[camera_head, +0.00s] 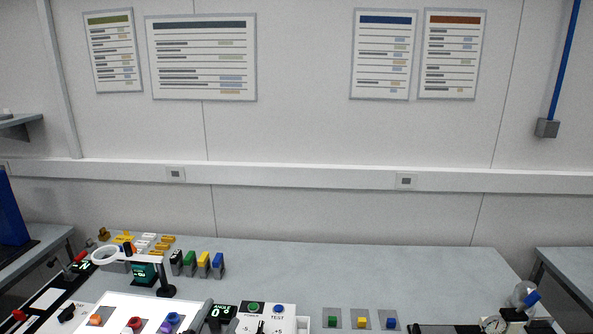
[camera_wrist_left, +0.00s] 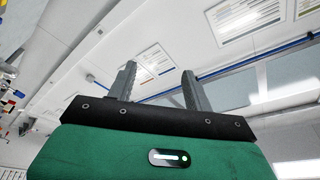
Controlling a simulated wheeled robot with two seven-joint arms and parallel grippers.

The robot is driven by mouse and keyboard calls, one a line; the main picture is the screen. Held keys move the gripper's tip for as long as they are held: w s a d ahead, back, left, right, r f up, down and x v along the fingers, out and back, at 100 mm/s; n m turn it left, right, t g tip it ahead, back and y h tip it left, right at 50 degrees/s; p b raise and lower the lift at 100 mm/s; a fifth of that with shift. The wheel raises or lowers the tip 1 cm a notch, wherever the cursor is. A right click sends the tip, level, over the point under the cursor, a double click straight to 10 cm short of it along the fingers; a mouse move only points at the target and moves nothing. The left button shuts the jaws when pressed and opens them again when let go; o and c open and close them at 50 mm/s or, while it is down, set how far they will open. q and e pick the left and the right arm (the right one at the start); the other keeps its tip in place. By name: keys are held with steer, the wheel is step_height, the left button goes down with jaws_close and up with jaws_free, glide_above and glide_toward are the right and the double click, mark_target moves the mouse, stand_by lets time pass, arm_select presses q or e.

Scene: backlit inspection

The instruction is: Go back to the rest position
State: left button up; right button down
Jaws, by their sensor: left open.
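My left gripper (camera_wrist_left: 159,69) shows in the left wrist view with its two grey fingers spread apart and nothing between them. Its fingers point up toward the wall and ceiling. In the head view, dark grey shapes at the bottom edge beside the angle display (camera_head: 221,311) may be part of it, but I cannot tell for sure. My right gripper does not show.
A grey bench (camera_head: 420,275) carries a bright white panel (camera_head: 113,301) with coloured parts, a ring magnifier (camera_head: 105,256), a test box (camera_head: 280,311) and coloured holders (camera_head: 203,259). Green, yellow and blue pieces sit on pads at the front. The bench's back right is clear.

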arm_select(q)
steer(key=s+a+f+n+g+y, duration=0.3)
steer(key=s+a+f+n+g, duration=0.15)
steer(key=f, duration=0.25)
steer(key=s+a+f+n+g+y, duration=0.3)
steer(key=s+f+n+y, duration=0.15)
steer(key=f, duration=0.25)
steer(key=s+f+n+g+h, duration=0.1)
steer(key=s+f+g, duration=0.3)
steer(key=s, duration=0.5)
steer(key=s+f+n+g+h, duration=0.1)
steer(key=s+f+g, duration=0.3)
steer(key=s, duration=0.5)
step_height(320, 180, down, 30)
steer(key=g, duration=0.2)
steer(key=s+a+f+g, duration=0.1)
steer(key=s+a+f, duration=0.2)
steer(key=s+f, duration=1.6)
steer(key=shift+s+a+f+m, duration=0.15)
steer(key=shift+s+f+m, duration=0.15)
steer(key=shift+f, duration=0.55)
